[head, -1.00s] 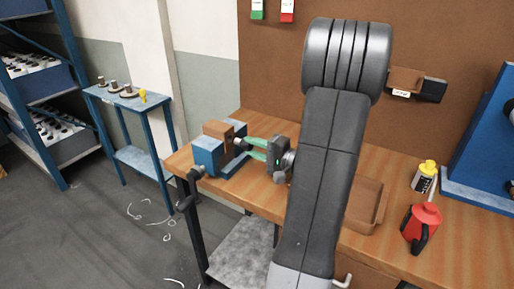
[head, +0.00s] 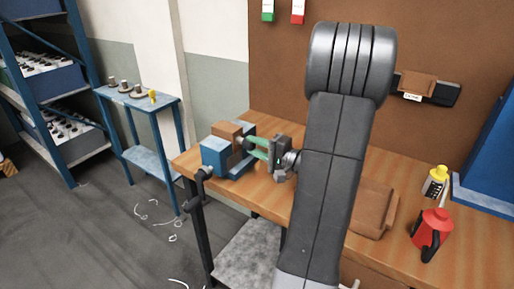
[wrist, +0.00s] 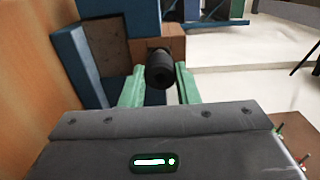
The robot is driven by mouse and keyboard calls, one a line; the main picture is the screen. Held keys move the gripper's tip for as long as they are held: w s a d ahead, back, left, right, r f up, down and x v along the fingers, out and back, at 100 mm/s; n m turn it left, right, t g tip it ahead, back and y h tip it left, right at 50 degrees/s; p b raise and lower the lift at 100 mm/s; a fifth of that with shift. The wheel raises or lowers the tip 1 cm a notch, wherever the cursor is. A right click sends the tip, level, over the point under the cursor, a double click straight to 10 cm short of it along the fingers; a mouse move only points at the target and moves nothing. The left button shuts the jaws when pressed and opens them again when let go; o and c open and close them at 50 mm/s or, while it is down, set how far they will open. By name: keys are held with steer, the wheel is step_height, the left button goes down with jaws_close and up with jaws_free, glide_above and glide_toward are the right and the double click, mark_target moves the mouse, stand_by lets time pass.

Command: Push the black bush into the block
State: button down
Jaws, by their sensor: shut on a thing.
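The black bush (wrist: 158,72) is a dark, hollow cylinder between my gripper's pale green fingers in the wrist view. My gripper (wrist: 158,88) is shut on it. The brown block (wrist: 172,46) is directly beyond the bush, which lines up with its near face. I cannot tell whether the bush's far end touches the block or has entered it. In the head view, the block (head: 227,131) sits in a blue vise (head: 215,156) at the bench's left end. My gripper (head: 248,145) reaches its right side; the fingers hide most of the bush.
A brown panel stands behind. A blue side table (head: 140,101) is at the left. The vise handle (head: 202,176) sticks out in front.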

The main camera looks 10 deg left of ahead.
steer(key=shift+a, duration=0.15)
steer(key=shift+b+x, duration=0.35)
steer(key=shift+x, duration=0.4)
steer(key=c, duration=1)
jaws_free()
steer(key=b+v, duration=0.2)
steer(key=v, duration=1.2)
steer(key=shift+w, duration=0.1)
